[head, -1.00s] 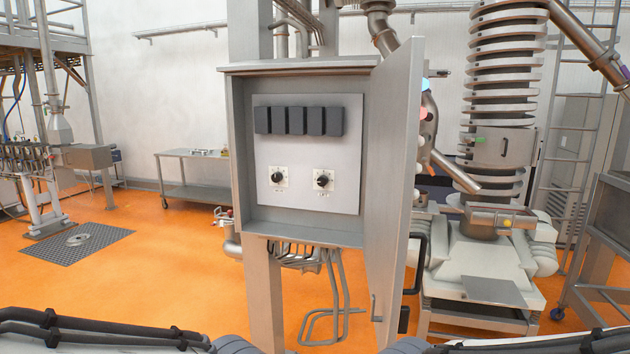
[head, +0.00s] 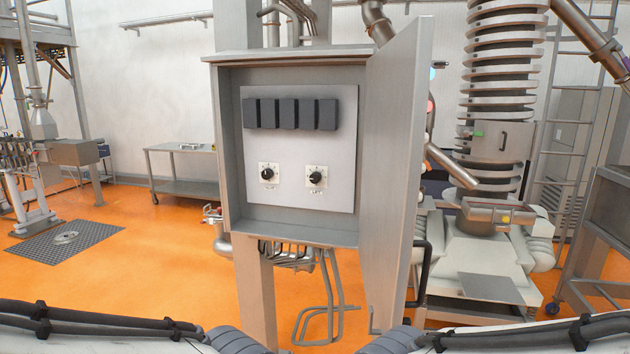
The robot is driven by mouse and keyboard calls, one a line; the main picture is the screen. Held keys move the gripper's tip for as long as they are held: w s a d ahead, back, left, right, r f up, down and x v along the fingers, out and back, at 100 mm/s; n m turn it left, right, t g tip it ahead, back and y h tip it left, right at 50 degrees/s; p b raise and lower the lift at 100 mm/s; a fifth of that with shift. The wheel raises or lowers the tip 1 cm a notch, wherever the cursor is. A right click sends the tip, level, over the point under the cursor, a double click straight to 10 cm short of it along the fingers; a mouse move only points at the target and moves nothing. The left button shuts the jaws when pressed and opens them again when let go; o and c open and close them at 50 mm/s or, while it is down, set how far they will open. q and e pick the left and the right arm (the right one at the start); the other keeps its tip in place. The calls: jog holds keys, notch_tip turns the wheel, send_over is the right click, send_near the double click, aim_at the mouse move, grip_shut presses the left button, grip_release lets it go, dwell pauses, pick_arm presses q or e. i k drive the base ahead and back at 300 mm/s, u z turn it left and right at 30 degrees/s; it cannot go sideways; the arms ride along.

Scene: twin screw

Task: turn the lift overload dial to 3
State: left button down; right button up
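An open grey control cabinet (head: 225,150) stands in front of me on a post. Its light back panel (head: 290,150) carries two black dials on white plates, a left dial (head: 267,174) and a right dial (head: 315,178). The labels under them are too small to read, so I cannot tell which is the lift overload dial or its exact setting. Neither gripper is in view; only parts of my arms show along the bottom edge. Nothing touches the dials.
The cabinet door (head: 397,170) stands open on the right side. A row of dark blocks (head: 290,114) sits above the dials. Bent pipes (head: 325,300) hang below the cabinet. A metal table (head: 180,172) stands behind left, and a spiral machine (head: 500,100) behind right.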

aim_at(315, 177)
jog(key=k, duration=1.05)
jog(key=u, duration=1)
jog(key=i, duration=1.7)
jog(key=z, duration=0.9)
jog(key=i, duration=0.65)
jog(key=z, duration=0.6)
